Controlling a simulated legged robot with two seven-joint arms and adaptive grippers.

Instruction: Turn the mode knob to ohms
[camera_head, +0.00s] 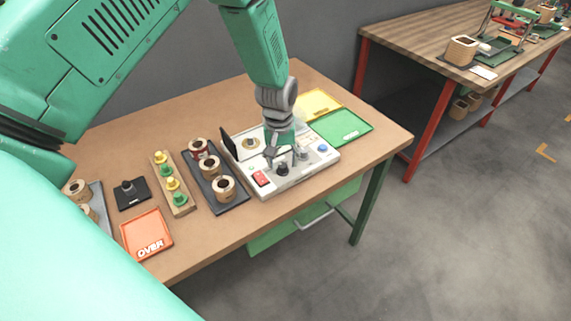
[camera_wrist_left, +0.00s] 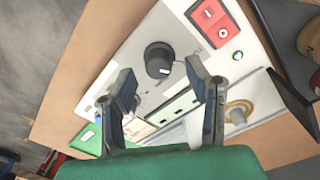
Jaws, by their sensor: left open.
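The mode knob is a round black knob (camera_wrist_left: 159,60) with a white pointer mark, on a light grey instrument panel (camera_wrist_left: 150,28). In the head view the knob (camera_head: 282,169) sits on the front part of the panel (camera_head: 292,184), beside the red switch. My left gripper (camera_head: 285,158) is over the panel and points down at it. In the left wrist view its two fingers (camera_wrist_left: 158,84) are spread, with the knob showing just beyond and between the tips. The fingers appear apart from the knob. The lettering around the knob is too small to read. My right gripper is not in view.
A red switch (camera_head: 261,178) and a blue button (camera_head: 322,148) flank the knob. A tray of coils (camera_head: 230,204) stands left of the panel. Green (camera_head: 362,126) and yellow (camera_head: 312,101) trays lie behind it. An orange tray (camera_head: 146,228) is at the front left.

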